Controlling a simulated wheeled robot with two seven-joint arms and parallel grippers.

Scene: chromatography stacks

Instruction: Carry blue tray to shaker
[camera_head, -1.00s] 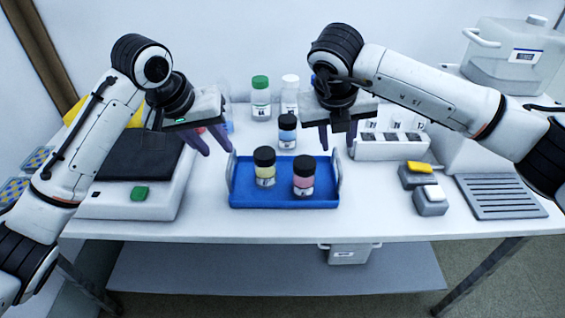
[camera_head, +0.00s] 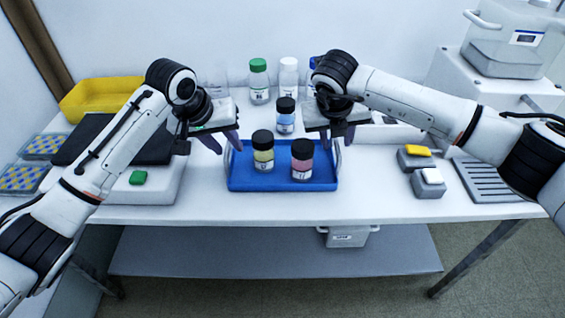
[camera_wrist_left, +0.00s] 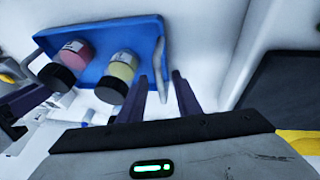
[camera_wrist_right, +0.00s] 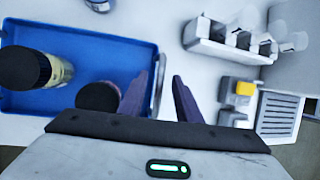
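My left gripper (camera_head: 226,144) is open at the tray's left end. In the left wrist view its fingers stand either side of the tray's end handle (camera_wrist_left: 163,85), apart from it. My right gripper (camera_head: 338,143) is open at the right end; in the right wrist view the other handle (camera_wrist_right: 159,86) shows between its fingers. A flat device with a black top (camera_head: 85,145) and green button, apparently the shaker, stands left, partly behind my left arm.
A green-capped bottle (camera_head: 259,82) and a white-capped bottle (camera_head: 288,80) stand behind the tray. Yellow-topped (camera_head: 415,155) and white-topped (camera_head: 429,182) blocks and a grey slotted plate (camera_head: 489,180) are at right. A yellow bin (camera_head: 92,97) is back left. The table in front of the tray is clear.

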